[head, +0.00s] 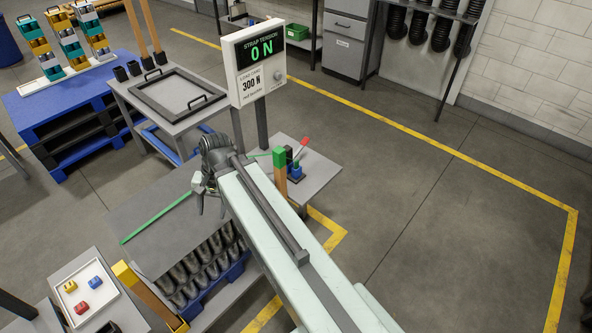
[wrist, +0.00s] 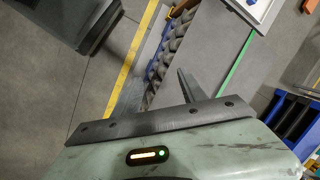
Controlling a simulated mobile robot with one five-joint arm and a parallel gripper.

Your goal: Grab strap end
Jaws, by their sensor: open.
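I see nothing between the fingers. One finger shows in the wrist view (wrist: 187,84), apart from the strap in the picture. I cannot tell its height above the sheet.
A display (head: 262,62) reads strap tension 0 N. A small tool with a red handle (head: 301,147) stands on a grey side table (head: 318,180). A yellow-topped post (head: 126,274) and a white parts tray (head: 104,315) are at the lower left. Open floor lies to the right.

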